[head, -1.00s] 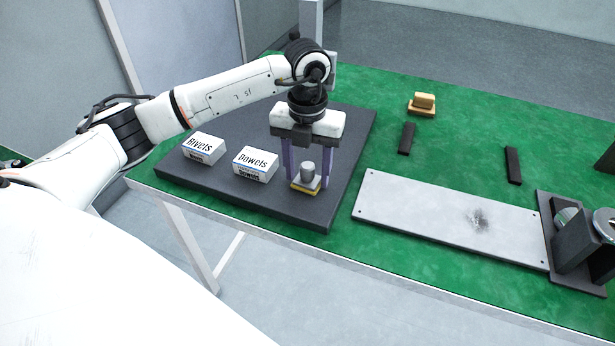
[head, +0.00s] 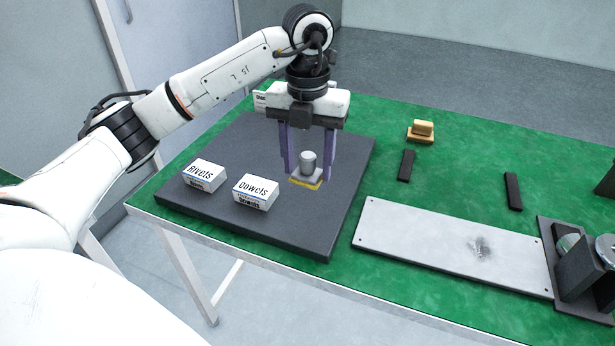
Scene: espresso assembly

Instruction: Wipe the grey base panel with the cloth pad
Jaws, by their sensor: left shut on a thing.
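The cloth pad (head: 306,177) has a yellow underside, a pale grey top and a grey round knob. My left gripper (head: 308,167) is shut on its knob, with purple fingers on either side, and holds the pad above the dark mat. The grey base panel (head: 420,243) lies flat on the green table to the right, with small holes at its corners. A dark smudge (head: 480,247) marks the right part of the panel. The pad is apart from the panel. My right gripper is not in view.
White boxes marked Rivets (head: 204,175) and Dowels (head: 256,191) stand on the dark mat (head: 290,232). Two black bars (head: 405,166) (head: 513,191) and a yellow-tan block (head: 421,131) lie behind the panel. A dark fixture (head: 580,268) stands at the panel's right end.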

